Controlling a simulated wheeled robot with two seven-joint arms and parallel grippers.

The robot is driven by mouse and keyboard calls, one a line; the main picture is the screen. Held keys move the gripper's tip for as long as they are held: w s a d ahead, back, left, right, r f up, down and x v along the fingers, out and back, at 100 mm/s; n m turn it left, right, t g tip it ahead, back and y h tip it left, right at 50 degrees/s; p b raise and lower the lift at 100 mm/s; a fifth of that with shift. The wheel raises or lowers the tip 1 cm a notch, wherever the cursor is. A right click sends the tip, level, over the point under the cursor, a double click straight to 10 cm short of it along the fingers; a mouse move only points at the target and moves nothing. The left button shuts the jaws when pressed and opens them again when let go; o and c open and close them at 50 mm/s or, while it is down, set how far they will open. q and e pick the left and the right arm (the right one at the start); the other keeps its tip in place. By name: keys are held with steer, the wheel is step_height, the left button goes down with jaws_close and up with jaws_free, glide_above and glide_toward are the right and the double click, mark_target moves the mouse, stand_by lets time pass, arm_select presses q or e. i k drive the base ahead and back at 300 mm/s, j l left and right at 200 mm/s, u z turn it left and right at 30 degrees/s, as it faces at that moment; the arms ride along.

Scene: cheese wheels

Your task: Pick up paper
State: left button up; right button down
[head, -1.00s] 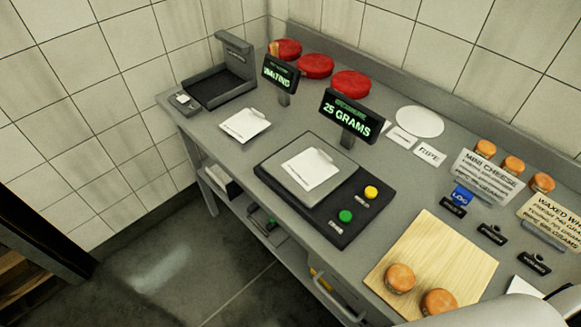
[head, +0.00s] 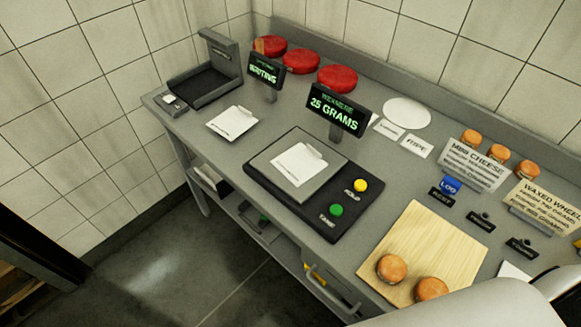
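A white sheet of paper (head: 300,165) lies on the grey plate of the scale (head: 262,158), in the middle of the head view. The scale's display (head: 337,110) reads 25 GRAMS. Another white paper (head: 232,122) lies on the grey counter to the left of the scale. Both look like small sheets with a clip or fold at one edge; I cannot tell which. Part of my own pale arm shows at the bottom right. Neither gripper is in view.
The scale has a yellow button (head: 361,186) and a green button (head: 336,210). A wooden board (head: 436,240) with two small orange cheeses (head: 391,268) is at the right front. Red wheels (head: 301,61) line the back. A black tray device (head: 205,80) stands at the far left.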

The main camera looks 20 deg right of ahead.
mark_target(300, 162)
steer(key=z, duration=0.55)
steer(key=k+j+z, duration=0.1)
steer(key=z, duration=0.35)
steer(key=k+j+z, duration=0.15)
steer(key=z, duration=0.25)
steer(key=k+j+z, duration=0.2)
steer(key=z, duration=0.25)
